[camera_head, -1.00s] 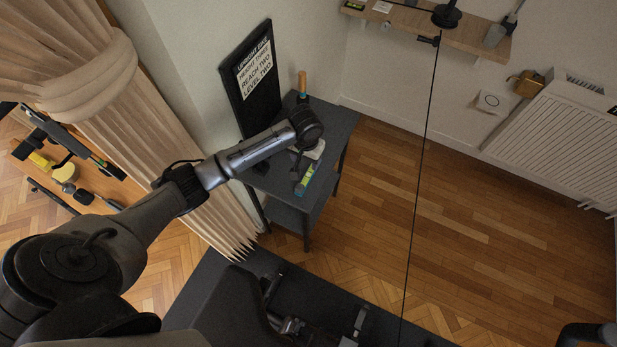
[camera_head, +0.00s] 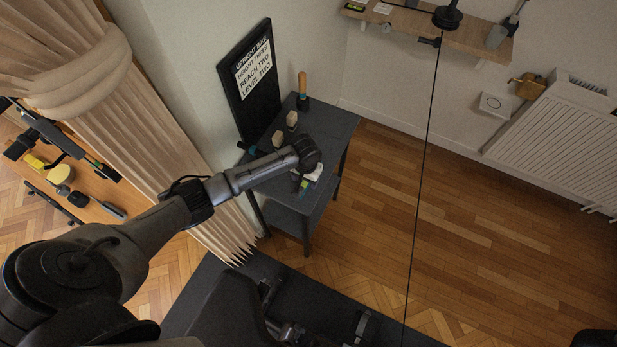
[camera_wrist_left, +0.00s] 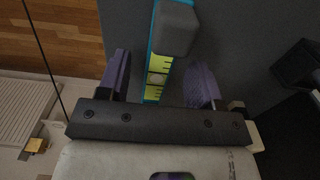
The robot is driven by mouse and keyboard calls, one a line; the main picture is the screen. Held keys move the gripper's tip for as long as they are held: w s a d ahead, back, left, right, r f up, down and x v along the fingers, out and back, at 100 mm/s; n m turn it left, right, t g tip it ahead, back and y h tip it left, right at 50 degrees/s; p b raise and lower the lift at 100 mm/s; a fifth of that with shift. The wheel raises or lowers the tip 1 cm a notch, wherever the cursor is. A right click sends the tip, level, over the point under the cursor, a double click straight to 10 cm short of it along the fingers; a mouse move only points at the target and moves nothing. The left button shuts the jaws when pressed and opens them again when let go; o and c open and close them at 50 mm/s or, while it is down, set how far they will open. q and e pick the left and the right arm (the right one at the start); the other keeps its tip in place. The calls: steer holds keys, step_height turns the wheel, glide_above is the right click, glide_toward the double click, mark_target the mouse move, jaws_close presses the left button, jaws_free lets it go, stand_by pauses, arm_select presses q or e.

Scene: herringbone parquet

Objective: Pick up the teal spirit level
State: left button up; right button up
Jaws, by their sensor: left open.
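The teal spirit level (camera_wrist_left: 158,75) lies on the dark side table, with teal edges and a yellow-green marked face. In the left wrist view it runs between the two purple-grey fingers of my left gripper (camera_wrist_left: 160,84), which are apart, with gaps on both sides. A grey rounded block (camera_wrist_left: 177,27) covers part of its far end; I cannot tell whether it belongs to the level. In the head view only a small green piece of the level (camera_head: 304,185) shows beside my left gripper (camera_head: 303,180), and my arm hides the rest. My right gripper is not in view.
The dark side table (camera_head: 335,127) bears a wooden-handled tool (camera_head: 302,88) and two pale blocks (camera_head: 278,138) (camera_head: 291,118). A black sign board (camera_head: 250,80) stands at its back left, near the curtain (camera_head: 130,125). The parquet right of the table is clear.

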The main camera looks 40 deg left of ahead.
arm_select(q)
steer(key=shift+f, duration=0.6)
steer(key=c, duration=1.1)
